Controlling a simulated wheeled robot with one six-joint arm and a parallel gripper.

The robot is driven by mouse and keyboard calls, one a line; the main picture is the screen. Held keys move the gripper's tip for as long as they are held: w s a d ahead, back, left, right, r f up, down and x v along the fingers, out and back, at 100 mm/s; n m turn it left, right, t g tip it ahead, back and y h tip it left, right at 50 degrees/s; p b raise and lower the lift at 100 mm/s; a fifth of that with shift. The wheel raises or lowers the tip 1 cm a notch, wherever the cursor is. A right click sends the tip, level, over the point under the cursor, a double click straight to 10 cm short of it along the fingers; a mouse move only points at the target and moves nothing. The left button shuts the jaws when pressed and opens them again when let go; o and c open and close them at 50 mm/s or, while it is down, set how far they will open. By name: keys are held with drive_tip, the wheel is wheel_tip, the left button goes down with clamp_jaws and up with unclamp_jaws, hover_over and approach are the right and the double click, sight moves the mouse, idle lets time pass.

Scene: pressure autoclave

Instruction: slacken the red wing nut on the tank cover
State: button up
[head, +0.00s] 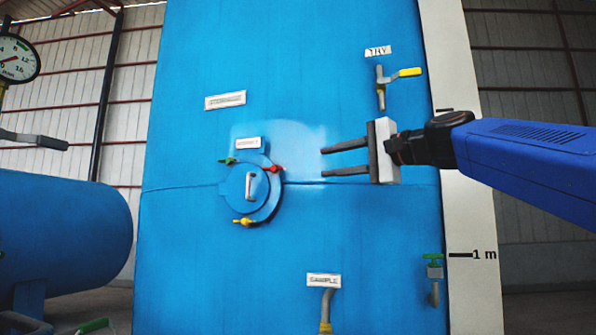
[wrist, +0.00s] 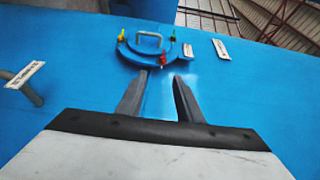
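The red wing nut (head: 275,169) is on the right upper edge of the round blue tank cover (head: 236,186), which has a pale handle. A green wing nut (head: 228,161) is at its upper left and a yellow one (head: 243,222) at the bottom. My gripper (head: 323,162) is open and empty to the right of the cover, its fingers pointing left, apart from the red wing nut.
A yellow-handled valve (head: 408,72) is above right, and a green-handled valve (head: 433,258) is lower right. A pipe (head: 327,307) sticks out below the SAMPLE label (head: 324,280). The tank wall between gripper and cover is bare.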

approach(281, 168)
drive_tip(key=x, duration=1)
drive_tip(key=shift+a, duration=0.1)
clamp_jaws()
